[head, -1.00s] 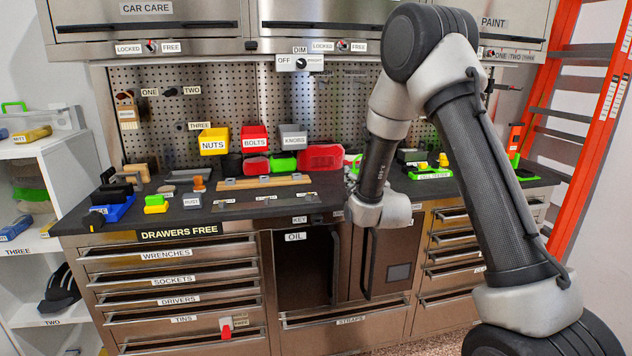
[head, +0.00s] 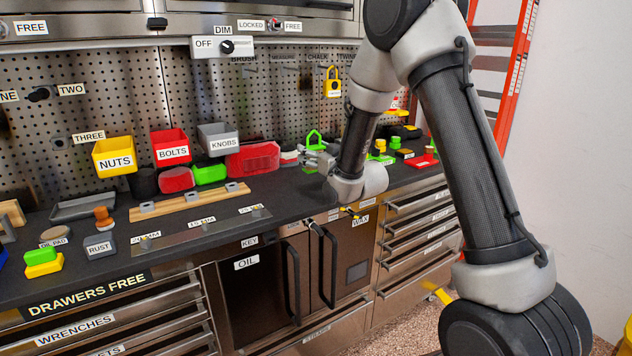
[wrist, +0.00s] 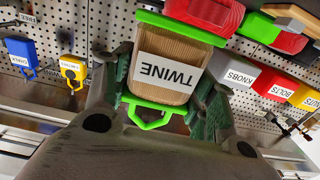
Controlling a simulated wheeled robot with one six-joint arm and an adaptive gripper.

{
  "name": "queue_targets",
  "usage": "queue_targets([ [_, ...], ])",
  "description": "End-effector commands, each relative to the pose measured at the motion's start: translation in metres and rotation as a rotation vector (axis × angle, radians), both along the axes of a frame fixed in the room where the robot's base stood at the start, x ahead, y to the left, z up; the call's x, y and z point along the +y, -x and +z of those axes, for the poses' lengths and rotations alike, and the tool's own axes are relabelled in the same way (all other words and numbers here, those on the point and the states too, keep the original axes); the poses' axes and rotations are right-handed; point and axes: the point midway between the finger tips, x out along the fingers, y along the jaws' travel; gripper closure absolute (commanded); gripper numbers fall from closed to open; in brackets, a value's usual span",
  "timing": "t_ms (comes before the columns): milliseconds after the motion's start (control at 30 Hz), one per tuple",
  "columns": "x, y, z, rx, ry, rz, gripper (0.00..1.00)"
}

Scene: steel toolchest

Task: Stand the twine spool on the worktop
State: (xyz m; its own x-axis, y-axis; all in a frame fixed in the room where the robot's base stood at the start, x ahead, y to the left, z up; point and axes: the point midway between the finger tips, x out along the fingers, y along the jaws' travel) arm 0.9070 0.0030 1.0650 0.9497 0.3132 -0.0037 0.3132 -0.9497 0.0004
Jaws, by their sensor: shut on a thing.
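The twine spool (wrist: 165,72) is a wooden block with green end plates, a green handle and a white TWINE label. My gripper (wrist: 160,85) is shut on it, with a finger on each side, in the wrist view. Its label is upside down there, like the labels of the bins behind, so the spool looks upright. In the head view the green handle (head: 314,137) shows above my gripper (head: 318,160), over the back of the dark worktop (head: 290,203). The spool's body is mostly hidden there. I cannot tell whether its base touches the worktop.
A red case (head: 253,159) and a green box (head: 209,174) lie left of my gripper. Yellow, red and grey bins (head: 217,139) hang on the pegboard. Small green, yellow and red items (head: 421,161) stand to the right. The worktop's front middle has bare room.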

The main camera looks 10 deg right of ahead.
Motion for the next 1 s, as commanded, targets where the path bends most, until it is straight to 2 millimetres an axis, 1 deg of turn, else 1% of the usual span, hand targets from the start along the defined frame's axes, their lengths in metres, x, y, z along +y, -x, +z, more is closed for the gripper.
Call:
queue_targets([
  [33,0.000,0.000,-0.012,0.004,0.000,0.000,0.70],
  [100,0.000,0.000,-0.023,0.002,0.000,-0.001,0.70],
  [267,0.000,0.000,-0.040,0.001,-0.001,-0.001,0.70],
  [400,0.000,0.000,-0.063,0.002,0.001,-0.001,0.70],
  [467,0.000,0.000,-0.071,0.002,0.001,-0.002,0.70],
  [567,0.000,0.000,-0.076,-0.001,0.000,-0.002,0.70],
  [800,0.000,0.000,-0.076,-0.002,-0.001,-0.002,0.70],
  [900,0.000,0.000,-0.079,-0.001,0.000,-0.002,0.70],
  [933,0.000,0.000,-0.079,-0.001,0.000,-0.002,0.42],
  [1000,0.000,0.000,-0.079,-0.001,0.000,-0.002,0.29],
])
